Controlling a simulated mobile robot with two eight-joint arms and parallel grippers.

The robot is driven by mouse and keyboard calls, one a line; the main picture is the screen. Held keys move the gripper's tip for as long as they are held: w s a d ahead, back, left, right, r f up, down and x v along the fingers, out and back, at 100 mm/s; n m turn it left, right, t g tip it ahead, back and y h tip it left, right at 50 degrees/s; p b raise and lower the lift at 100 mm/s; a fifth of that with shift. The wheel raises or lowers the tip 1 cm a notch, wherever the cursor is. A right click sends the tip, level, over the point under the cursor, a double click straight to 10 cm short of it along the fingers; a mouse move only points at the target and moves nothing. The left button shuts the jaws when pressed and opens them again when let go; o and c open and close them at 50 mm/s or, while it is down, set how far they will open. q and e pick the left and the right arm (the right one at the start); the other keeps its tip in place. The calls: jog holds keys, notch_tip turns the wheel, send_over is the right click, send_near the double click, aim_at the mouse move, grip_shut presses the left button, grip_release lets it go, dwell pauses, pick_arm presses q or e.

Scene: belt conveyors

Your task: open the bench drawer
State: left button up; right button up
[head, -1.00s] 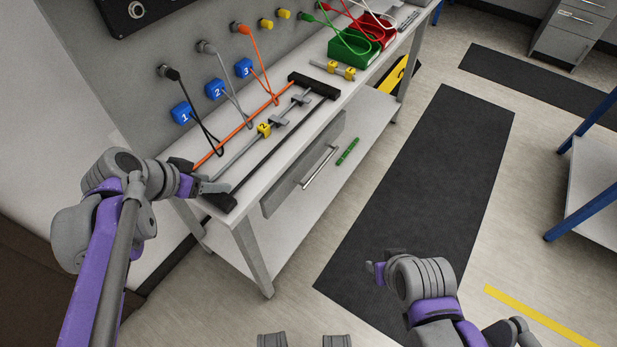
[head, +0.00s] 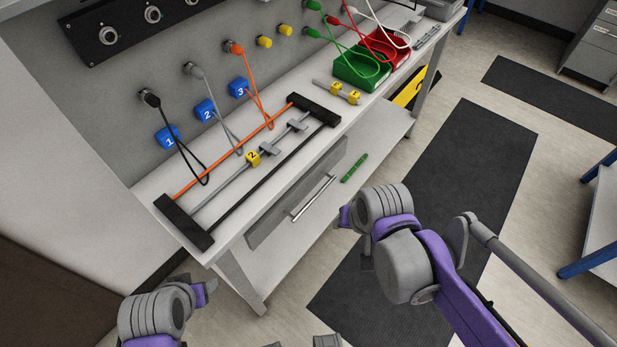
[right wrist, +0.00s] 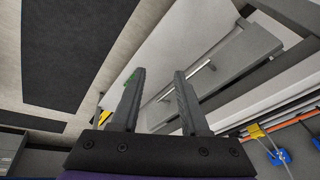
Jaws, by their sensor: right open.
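The bench drawer (head: 296,196) is a grey front under the worktop, with a silver bar handle (head: 314,198) along it. It looks shut. In the right wrist view the drawer front (right wrist: 245,62) and its handle (right wrist: 190,82) lie beyond the fingers. My right gripper (right wrist: 158,80) is open and empty, pointing towards the drawer but apart from the handle. In the head view its hand (head: 350,222) is to the right of the handle, with the fingers mostly hidden. My left gripper (head: 208,288) is low at the left, in front of the bench's near end; its jaws are not clear.
The white bench (head: 150,185) carries a black-ended rod frame (head: 185,222), cables and a green bin (head: 362,72). A green strip (head: 354,168) lies on the lower shelf. The floor with a dark mat (head: 465,170) is clear in front.

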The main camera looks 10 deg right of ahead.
jog(key=w+r+m+g, duration=0.1)
jog(key=w+m, duration=0.2)
jog(key=w, duration=0.4)
jog(key=m+g+y+p, duration=0.1)
jog(key=m+p, duration=0.1)
jog(key=m, duration=0.2)
send_near(312, 200)
pick_arm(q)
jog(key=shift+w+r+b, duration=0.3)
jog(key=shift+r+b, duration=0.25)
jog(key=shift+b, duration=0.15)
pick_arm(e)
jog(key=shift+n, duration=0.3)
jog(key=x, duration=0.7)
jog(key=shift+a+f, duration=0.1)
jog(key=shift+f, duration=0.25)
grip_shut()
